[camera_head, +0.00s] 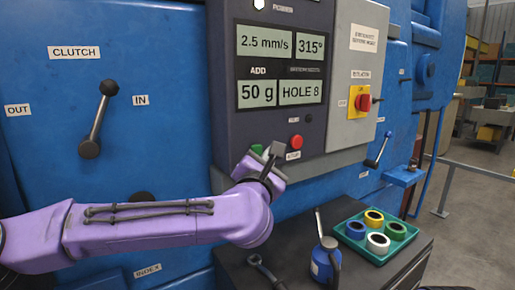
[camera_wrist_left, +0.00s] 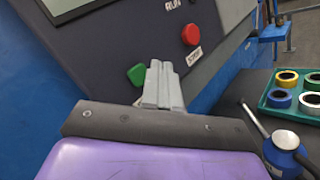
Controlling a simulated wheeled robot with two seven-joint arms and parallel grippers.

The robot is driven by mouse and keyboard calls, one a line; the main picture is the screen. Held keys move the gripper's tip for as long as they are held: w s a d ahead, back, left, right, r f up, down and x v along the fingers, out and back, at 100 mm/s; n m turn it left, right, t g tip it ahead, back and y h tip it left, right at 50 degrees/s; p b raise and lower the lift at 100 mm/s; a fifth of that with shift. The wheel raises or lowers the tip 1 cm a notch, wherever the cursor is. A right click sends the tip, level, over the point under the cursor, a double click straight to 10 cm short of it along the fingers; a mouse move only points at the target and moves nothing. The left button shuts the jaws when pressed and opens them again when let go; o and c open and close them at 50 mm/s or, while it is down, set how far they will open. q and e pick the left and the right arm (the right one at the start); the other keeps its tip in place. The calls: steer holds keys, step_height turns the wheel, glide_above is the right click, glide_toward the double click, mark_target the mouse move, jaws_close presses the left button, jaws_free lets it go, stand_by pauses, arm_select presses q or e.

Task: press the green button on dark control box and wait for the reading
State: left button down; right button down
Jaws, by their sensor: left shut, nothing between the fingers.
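The dark control box (camera_head: 225,120) is mounted on the blue machine, with lit displays reading 2.5 mm/s, 315°, 50 g and HOLE 8. In the left wrist view the green button (camera_wrist_left: 136,75) shows just left of the shut, empty fingertips (camera_wrist_left: 160,70). I cannot tell whether the fingers touch the button or the panel. A red button (camera_head: 296,142) labelled STOP is right of the gripper. My right gripper is not in view.
A grey box with a red switch (camera_head: 363,102) adjoins the control box on the right. A clutch lever (camera_head: 97,120) stands out at left.

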mark_target(256, 149)
arm_select(q)
steer(key=shift+w+a+f, duration=0.1)
steer(key=shift+w+a, duration=0.25)
steer(key=shift+w, duration=0.25)
stand_by(1.6)
steer(key=shift+w+a, duration=0.3)
